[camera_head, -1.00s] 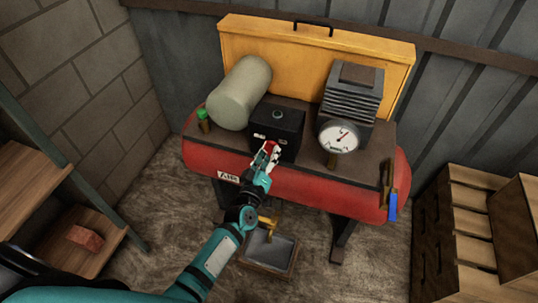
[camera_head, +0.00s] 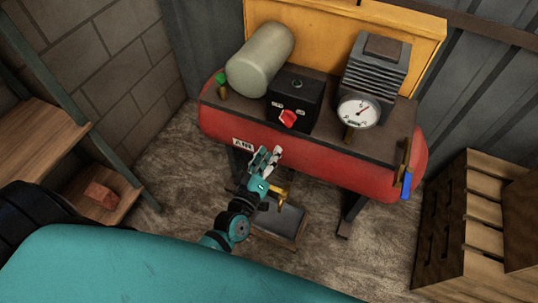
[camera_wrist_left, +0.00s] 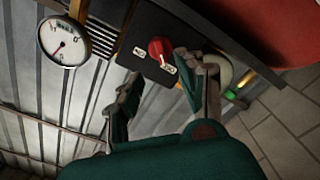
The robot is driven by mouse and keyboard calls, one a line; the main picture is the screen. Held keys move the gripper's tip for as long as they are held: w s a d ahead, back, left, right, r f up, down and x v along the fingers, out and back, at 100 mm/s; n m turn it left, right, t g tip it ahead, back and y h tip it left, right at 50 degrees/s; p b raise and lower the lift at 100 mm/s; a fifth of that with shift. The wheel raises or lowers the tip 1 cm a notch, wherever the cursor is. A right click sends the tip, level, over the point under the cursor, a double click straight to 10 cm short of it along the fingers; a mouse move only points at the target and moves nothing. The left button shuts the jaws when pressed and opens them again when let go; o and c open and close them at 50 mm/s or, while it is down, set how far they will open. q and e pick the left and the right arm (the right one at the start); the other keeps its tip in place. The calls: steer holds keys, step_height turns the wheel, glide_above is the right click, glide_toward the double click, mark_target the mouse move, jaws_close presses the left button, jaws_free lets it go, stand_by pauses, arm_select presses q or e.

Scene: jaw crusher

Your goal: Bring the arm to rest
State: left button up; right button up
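My left gripper (camera_head: 265,161) is in front of the red compressor tank (camera_head: 310,150), below the black switch box (camera_head: 302,97). It is open and empty. Its two fingers stand apart in the left wrist view (camera_wrist_left: 158,92). The red knob (camera_head: 288,119) on the black box is clear of the fingers, and it also shows in the left wrist view (camera_wrist_left: 160,49) beyond them. My right gripper is not in view.
A pressure gauge (camera_head: 358,112) sits right of the box. A metal tray (camera_head: 279,222) lies on the floor under the tank. Wooden shelves (camera_head: 40,140) stand at left, wooden drawers (camera_head: 470,220) at right. A blue-handled valve (camera_head: 406,184) hangs at the tank's right end.

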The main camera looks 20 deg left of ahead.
arm_select(q)
steer(key=shift+s, duration=0.2)
stand_by(0.4)
steer(key=s+f+m+g+h+p, duration=0.1)
steer(key=s+f+m+g, duration=0.3)
steer(key=f, duration=0.8)
steer(key=s+f+m+g+p, duration=0.15)
steer(key=s+f+g, duration=0.25)
steer(key=s+f, duration=0.55)
steer(key=s+a+f+m+g, duration=0.2)
steer(key=s+a+f+g, duration=0.1)
steer(key=s+f, duration=0.6)
steer(key=s+a+f+m+g+y+p, duration=0.1)
steer(key=s+a+f+m+g, duration=0.2)
steer(key=s, duration=1.3)
step_height(320, 180, down, 6)
steer(key=g, duration=0.3)
steer(key=shift+s+a+f+m+y, duration=0.2)
steer(key=shift+m+y, duration=0.1)
steer(key=shift+m, duration=0.05)
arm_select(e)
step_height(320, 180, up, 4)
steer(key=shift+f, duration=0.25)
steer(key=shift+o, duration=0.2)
